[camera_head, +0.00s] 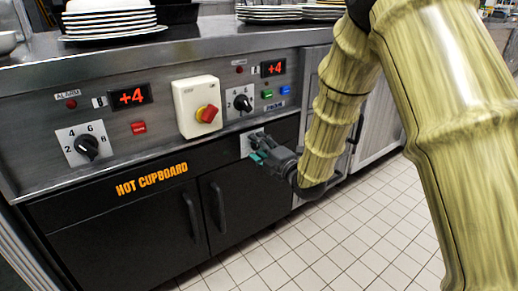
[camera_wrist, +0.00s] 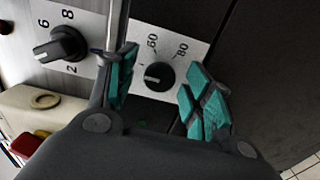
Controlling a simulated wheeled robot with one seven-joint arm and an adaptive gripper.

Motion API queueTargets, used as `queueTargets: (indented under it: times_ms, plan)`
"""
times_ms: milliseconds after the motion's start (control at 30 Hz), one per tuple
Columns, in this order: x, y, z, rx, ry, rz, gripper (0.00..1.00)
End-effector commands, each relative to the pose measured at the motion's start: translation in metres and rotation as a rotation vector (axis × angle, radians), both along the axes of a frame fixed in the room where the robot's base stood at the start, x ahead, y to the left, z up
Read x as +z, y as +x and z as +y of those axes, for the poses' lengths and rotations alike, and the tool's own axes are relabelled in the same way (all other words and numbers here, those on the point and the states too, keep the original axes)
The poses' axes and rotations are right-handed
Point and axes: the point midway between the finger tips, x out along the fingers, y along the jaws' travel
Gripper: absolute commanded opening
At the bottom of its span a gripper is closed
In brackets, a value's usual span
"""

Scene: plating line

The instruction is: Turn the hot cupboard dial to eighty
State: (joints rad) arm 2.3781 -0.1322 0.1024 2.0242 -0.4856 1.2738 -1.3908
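The hot cupboard dial (camera_wrist: 159,76) is a black round knob on a white plate printed with 60 and 80. Its pale mark lies on the left side of the knob in the wrist view, away from the 80. My gripper (camera_wrist: 161,92) is open, with one teal-padded finger left of the knob and the other right of it; I cannot tell whether either touches. In the head view my gripper (camera_head: 258,150) is at the dial's white plate (camera_head: 246,143) and hides the knob. The black cupboard front (camera_head: 130,230) bears an orange HOT CUPBOARD label.
A similar dial (camera_head: 240,103) sits above on the steel panel, also near my gripper in the wrist view (camera_wrist: 66,44). A red and yellow switch (camera_head: 207,113) projects to its left. Another dial (camera_head: 87,146) is farther left. Stacked plates (camera_head: 110,18) stand on the counter.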

Motion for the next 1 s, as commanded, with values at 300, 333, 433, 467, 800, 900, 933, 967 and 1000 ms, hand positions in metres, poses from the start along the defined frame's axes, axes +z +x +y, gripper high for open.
queueTargets:
  times_ms: [300,333,433,467,800,900,933,967,1000]
  plan:
    - [-0.0002,-0.0002,-0.0001,0.0,0.0,0.0,0.04]
    - [-0.0001,-0.0002,-0.0001,0.0,0.0,0.0,0.04]
    - [0.0002,-0.0002,-0.0002,0.0,0.004,0.003,0.04]
    - [0.0004,-0.0002,-0.0002,0.0,0.007,0.006,0.04]
    - [0.0042,-0.0004,0.0,0.0,0.126,0.092,0.04]
    - [0.0052,-0.0005,0.0,0.0,0.192,0.141,0.04]
    - [0.0052,-0.0006,-0.0001,0.0,0.213,0.156,0.04]
    - [0.0055,-0.0006,-0.0002,0.0,0.236,0.172,0.04]
    - [0.0057,-0.0006,-0.0004,0.0,0.266,0.195,0.04]
